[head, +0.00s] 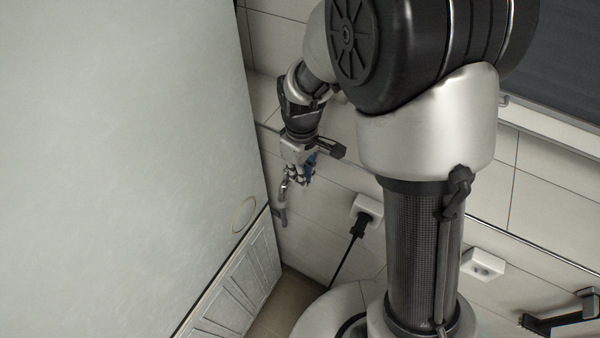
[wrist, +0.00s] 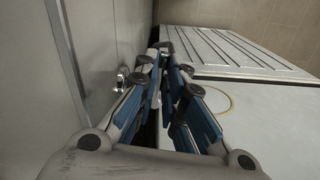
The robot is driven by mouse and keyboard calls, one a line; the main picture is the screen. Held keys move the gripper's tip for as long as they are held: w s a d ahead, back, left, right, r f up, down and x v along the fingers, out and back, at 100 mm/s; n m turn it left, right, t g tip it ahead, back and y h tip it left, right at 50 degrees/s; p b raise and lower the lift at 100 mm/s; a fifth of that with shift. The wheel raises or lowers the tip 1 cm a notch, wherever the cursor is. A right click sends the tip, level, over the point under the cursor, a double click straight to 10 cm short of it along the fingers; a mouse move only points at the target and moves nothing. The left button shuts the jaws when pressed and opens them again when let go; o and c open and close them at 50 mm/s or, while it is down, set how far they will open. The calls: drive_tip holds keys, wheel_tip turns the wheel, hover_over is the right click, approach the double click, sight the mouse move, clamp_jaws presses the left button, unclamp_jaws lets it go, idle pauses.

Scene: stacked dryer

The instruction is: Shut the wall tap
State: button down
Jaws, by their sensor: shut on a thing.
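The wall tap (head: 283,197) is a small grey metal fitting low on the tiled wall, in the gap beside the big white panel. My gripper (head: 297,179) is at its upper end, with the fingers pointing down. In the wrist view, a chrome part of the tap (wrist: 122,79) shows against the wall, left of the fingers. My gripper (wrist: 164,62) has its blue-padded fingers drawn together on part of the tap. The fingers hide most of the gripped part, and the tap handle's angle cannot be told.
A large white panel (head: 120,130) stands close on the left, with a ribbed white panel (head: 232,290) below it. A wall socket with a black plug (head: 367,208) is right of the tap. Another socket (head: 483,263) is further right. The gap around my gripper is narrow.

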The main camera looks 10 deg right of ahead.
idle(0.4)
drive_tip(key=c, duration=1.7)
unclamp_jaws()
drive_tip(key=shift+r, duration=0.1)
wheel_tip(320, 180, up, 12)
drive_tip(key=shift+f, duration=0.1)
drive_tip(key=s+d+m+t+b, duration=0.1)
drive_tip(key=s+d+m+b, duration=0.1)
drive_tip(key=s, duration=0.4)
drive_tip(key=s+d+m+t+b, duration=0.2)
drive_tip(key=s+m+b, duration=0.1)
drive_tip(key=s, duration=0.4)
drive_tip(key=s+d+f+m+t+b, duration=0.1)
drive_tip(key=s+d+m+b, duration=0.2)
drive_tip(key=s, duration=0.3)
drive_tip(key=shift+s+d+t+b, duration=0.1)
drive_tip(key=shift+s+t+b, duration=0.2)
drive_tip(key=shift+b, duration=0.1)
